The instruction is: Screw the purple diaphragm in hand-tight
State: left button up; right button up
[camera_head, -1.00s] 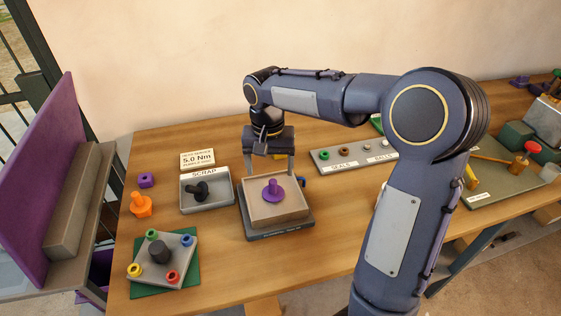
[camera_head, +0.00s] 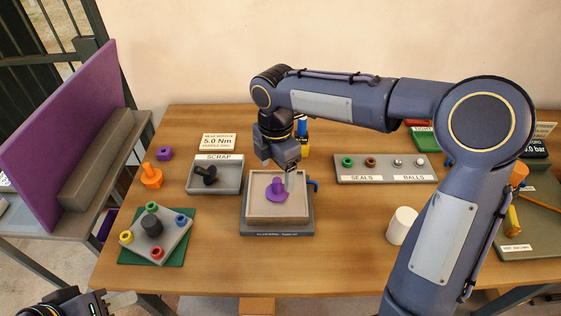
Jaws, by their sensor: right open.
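The purple diaphragm (camera_head: 276,193), a disc with a short stem, lies in the shallow beige-lined tray (camera_head: 262,208) at the middle of the table. My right gripper (camera_head: 281,176) comes down over the tray from behind. It is open, with a finger just right of the diaphragm's stem; I cannot tell whether they touch. The grey block (camera_head: 137,233) with a dark round centre and coloured fittings sits on a green mat at the front left. Part of my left gripper (camera_head: 120,299) shows in the bottom left corner, away from the diaphragm; its opening is unclear.
A scrap tray (camera_head: 230,187) with a black part is left of the beige-lined tray. An orange fitting (camera_head: 151,177) and a purple nut (camera_head: 164,153) stand further left. A white cylinder (camera_head: 401,225) stands right, beside my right arm. The front middle of the table is clear.

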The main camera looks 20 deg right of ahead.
aim_at(277, 179)
notch_tip(277, 179, down, 6)
dwell(0.4)
jog(key=c, duration=1.1)
jog(key=shift+m, duration=1)
jog(key=shift+m, duration=0.9)
